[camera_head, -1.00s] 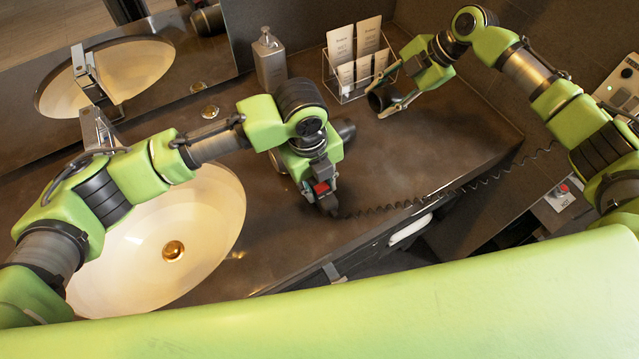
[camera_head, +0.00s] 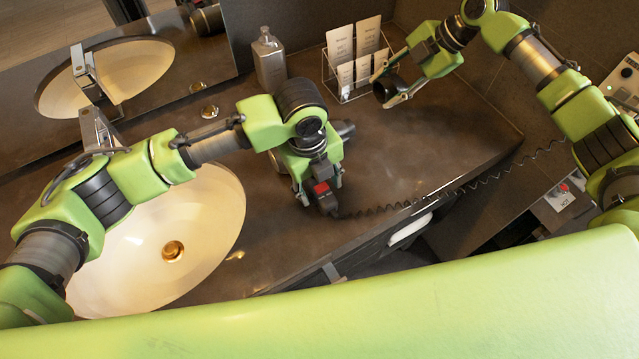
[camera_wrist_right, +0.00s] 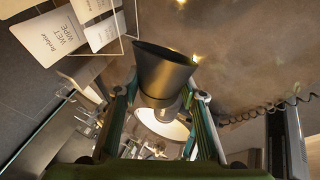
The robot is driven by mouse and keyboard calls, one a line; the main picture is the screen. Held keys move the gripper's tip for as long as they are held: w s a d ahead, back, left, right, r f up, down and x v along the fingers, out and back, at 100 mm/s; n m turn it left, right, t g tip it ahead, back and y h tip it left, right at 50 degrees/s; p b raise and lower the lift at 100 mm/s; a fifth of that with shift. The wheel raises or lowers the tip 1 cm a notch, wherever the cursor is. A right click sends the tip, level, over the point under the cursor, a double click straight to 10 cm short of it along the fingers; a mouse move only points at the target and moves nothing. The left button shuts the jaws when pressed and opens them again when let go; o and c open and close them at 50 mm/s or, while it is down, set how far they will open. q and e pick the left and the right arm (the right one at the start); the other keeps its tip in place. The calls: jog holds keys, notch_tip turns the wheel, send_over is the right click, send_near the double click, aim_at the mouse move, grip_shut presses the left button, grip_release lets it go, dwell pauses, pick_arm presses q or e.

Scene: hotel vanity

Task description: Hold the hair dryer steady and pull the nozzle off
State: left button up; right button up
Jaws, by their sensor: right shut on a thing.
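The dark nozzle (camera_head: 386,91) is off the dryer, held in the air by my right gripper (camera_head: 397,97) near the back of the counter. In the right wrist view the nozzle (camera_wrist_right: 163,72) sits between both fingers of the right gripper (camera_wrist_right: 168,98), its wide mouth facing up. The black hair dryer (camera_head: 325,201) is on the counter beneath my left gripper (camera_head: 318,192), largely hidden by it; its red switch faces up and its barrel pokes out behind. The left gripper's fingers stand either side of the handle, apparently spread.
A coiled cord (camera_head: 440,194) runs from the dryer to the right. A wire rack of cards (camera_head: 352,70) stands close to the nozzle. A soap dispenser (camera_head: 269,58) and sink (camera_head: 200,225) are left. The counter between the arms is clear.

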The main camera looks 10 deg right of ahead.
pick_arm(q)
notch_tip(320, 180, up, 12)
jog(key=a, duration=0.1)
jog(key=shift+s+a, duration=0.15)
jog(key=shift+s, duration=0.05)
